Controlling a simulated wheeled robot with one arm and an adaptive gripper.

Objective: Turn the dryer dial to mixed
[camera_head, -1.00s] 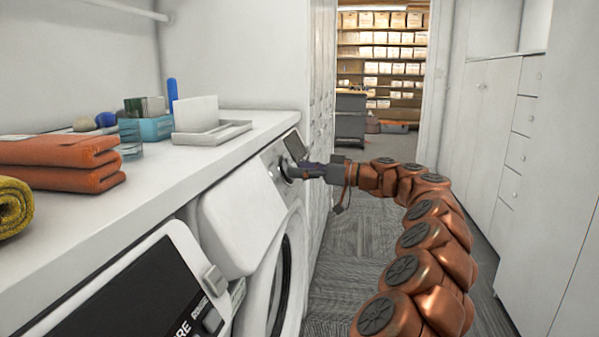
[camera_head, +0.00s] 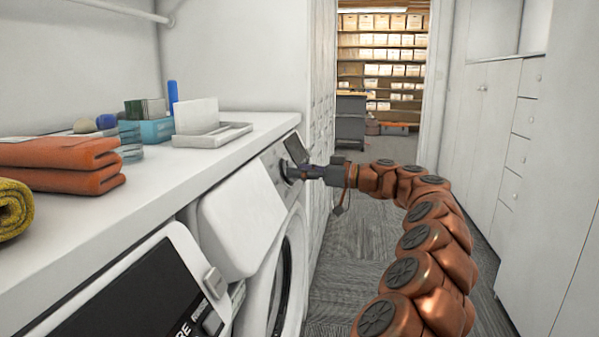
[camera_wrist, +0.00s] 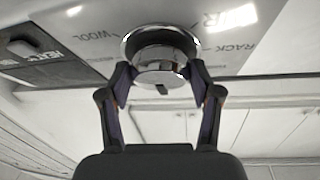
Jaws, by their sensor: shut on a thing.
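The dryer (camera_head: 291,231) is the far white machine under the counter, with a round door on its front. Its chrome dial (camera_wrist: 160,62) fills the top middle of the wrist view, with printed labels around it, one reading "WOOL" and one reading "RACK". A small dark mark shows on the dial's lower face. My gripper (camera_wrist: 158,80) is shut on the dial, one finger on each side. In the head view my gripper (camera_head: 292,172) meets the dryer's panel and hides most of the dial. Which label the dial points to cannot be told.
A nearer machine (camera_head: 130,295) has a dark panel at the lower left. The counter (camera_head: 160,190) holds orange towels (camera_head: 62,165), a yellow roll (camera_head: 14,208) and a white tray (camera_head: 212,135). White cabinets (camera_head: 485,130) line the right; carpeted floor (camera_head: 350,255) lies between.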

